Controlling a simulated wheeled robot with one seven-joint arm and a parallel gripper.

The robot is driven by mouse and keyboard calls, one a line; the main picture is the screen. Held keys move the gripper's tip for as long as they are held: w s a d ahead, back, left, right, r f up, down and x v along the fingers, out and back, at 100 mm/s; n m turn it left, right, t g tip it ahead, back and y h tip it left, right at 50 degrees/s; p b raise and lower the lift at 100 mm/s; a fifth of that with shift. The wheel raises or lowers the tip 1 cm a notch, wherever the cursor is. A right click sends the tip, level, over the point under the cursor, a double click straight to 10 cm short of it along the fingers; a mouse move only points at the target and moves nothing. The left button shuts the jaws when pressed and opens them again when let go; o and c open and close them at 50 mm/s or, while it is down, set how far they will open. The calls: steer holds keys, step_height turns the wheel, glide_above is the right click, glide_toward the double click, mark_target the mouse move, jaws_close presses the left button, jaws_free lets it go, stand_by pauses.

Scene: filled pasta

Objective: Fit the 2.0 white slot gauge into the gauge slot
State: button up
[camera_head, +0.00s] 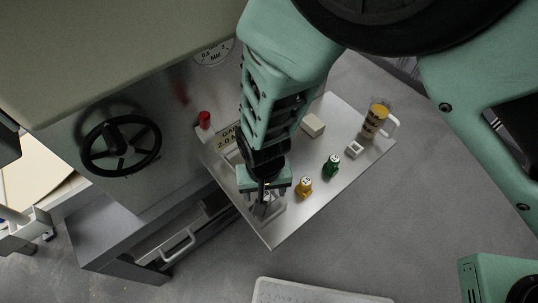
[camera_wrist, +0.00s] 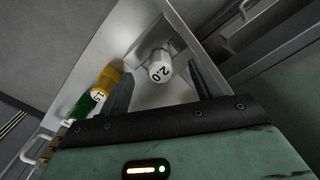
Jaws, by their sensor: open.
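The white slot gauge (camera_wrist: 160,69), its round end marked 2.0, shows in the wrist view between the fingers of my gripper (camera_wrist: 160,80). The fingers are open, with a visible gap on each side of it. A pale grey blocky piece (camera_wrist: 150,48) lies right behind the gauge; I cannot tell whether it is part of the gauge or a holder. In the head view my gripper (camera_head: 266,198) points down over the front corner of the metal shelf (camera_head: 283,232) and mostly hides the gauge. I cannot make out the gauge slot clearly.
A yellow gauge (camera_head: 305,186) and a green gauge (camera_head: 332,164) stand to the right of my gripper. Farther back are a white block (camera_head: 313,125), a small white slotted piece (camera_head: 354,149) and a handled jar (camera_head: 376,119). A red piece (camera_head: 204,120) and a black handwheel (camera_head: 121,145) are left.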

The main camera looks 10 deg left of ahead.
mark_target(265, 195)
steer(key=shift+r+p, duration=1.65)
steer(key=shift+r, duration=0.5)
steer(key=shift+f, duration=0.15)
step_height(265, 195, down, 7)
steer(key=b, duration=0.6)
steer(key=shift+f+b, duration=0.15)
steer(key=shift+b, duration=0.25)
step_height(265, 195, up, 4)
steer(key=shift+f+p, duration=0.15)
steer(key=shift+p, duration=0.7)
steer(key=shift+f+b, duration=0.2)
steer(key=shift+b, duration=0.8)
step_height(265, 195, up, 6)
steer(key=p, duration=0.3)
steer(key=shift+r, duration=0.1)
steer(key=w+d+f+m, duration=0.1)
steer(key=w+d, duration=0.4)
steer(key=d, duration=0.4)
steer(key=w+d+m, duration=0.1)
steer(key=w+d, duration=0.4)
steer(key=d, duration=0.4)
steer(key=w+d+f, duration=0.1)
steer(key=w+d, duration=0.5)
steer(key=d, duration=0.4)
steer(key=shift+f+m+p, duration=0.3)
steer(key=shift+m, duration=0.1)
